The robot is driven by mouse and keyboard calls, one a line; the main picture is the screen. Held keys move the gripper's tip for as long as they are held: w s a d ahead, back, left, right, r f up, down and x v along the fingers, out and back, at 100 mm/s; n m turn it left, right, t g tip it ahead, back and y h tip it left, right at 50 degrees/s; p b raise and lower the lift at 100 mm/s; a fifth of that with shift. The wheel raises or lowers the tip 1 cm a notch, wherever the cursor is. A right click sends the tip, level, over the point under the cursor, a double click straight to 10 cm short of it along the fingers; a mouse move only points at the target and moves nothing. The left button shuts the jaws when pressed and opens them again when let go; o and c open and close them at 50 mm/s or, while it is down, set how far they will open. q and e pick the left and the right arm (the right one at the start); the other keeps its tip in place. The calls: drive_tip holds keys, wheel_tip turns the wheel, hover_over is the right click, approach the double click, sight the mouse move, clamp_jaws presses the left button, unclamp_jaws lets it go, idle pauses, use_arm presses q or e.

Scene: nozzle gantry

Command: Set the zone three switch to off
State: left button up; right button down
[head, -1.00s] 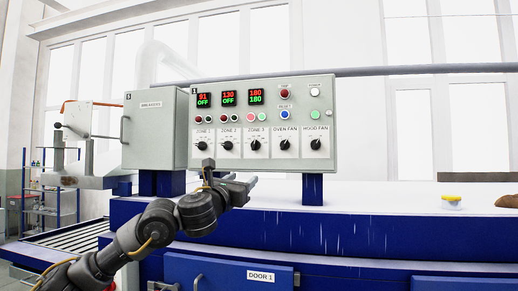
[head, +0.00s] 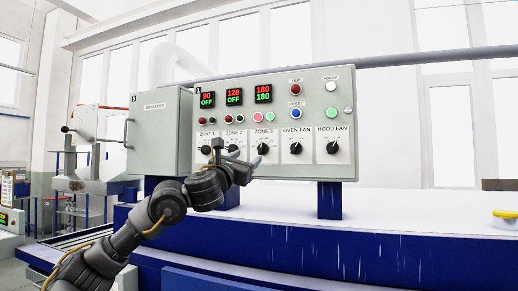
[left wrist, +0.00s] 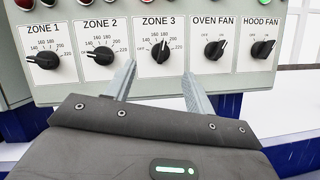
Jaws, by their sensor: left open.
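The zone 3 switch (head: 264,148) is a black rotary knob on the grey control panel (head: 310,104). In the left wrist view the same knob (left wrist: 160,51) has its pointer roughly upward, tilted slightly right. The zone 3 display (head: 263,94) reads 180 over 180. My left gripper (head: 247,157) is open and empty at the panel's lower edge, in front of the zone 2 to zone 3 area. In the left wrist view its two fingers (left wrist: 158,88) stand apart below the zone 3 knob and appear not to touch it. My right gripper is not in view.
The zone 2 knob (left wrist: 103,55) is to the left, and the oven fan knob (left wrist: 214,51) to the right. A breakers box (head: 160,130) adjoins the panel. The white top (head: 400,210) below is mostly clear.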

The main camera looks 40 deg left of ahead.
sight(260, 149)
use_arm(q)
drive_tip(key=p+x, duration=0.3)
drive_tip(key=x, duration=0.5)
drive_tip(key=shift+w+d, duration=0.15)
drive_tip(key=shift+d, duration=0.05)
drive_tip(key=shift+x, duration=0.75)
drive_tip(key=shift+w+f, duration=0.1)
drive_tip(key=shift+f, duration=0.05)
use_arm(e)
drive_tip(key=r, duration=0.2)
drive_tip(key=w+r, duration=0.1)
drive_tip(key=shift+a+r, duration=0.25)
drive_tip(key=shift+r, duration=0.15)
use_arm(q)
drive_tip(key=c, duration=0.9)
drive_tip(key=shift+c, duration=0.3)
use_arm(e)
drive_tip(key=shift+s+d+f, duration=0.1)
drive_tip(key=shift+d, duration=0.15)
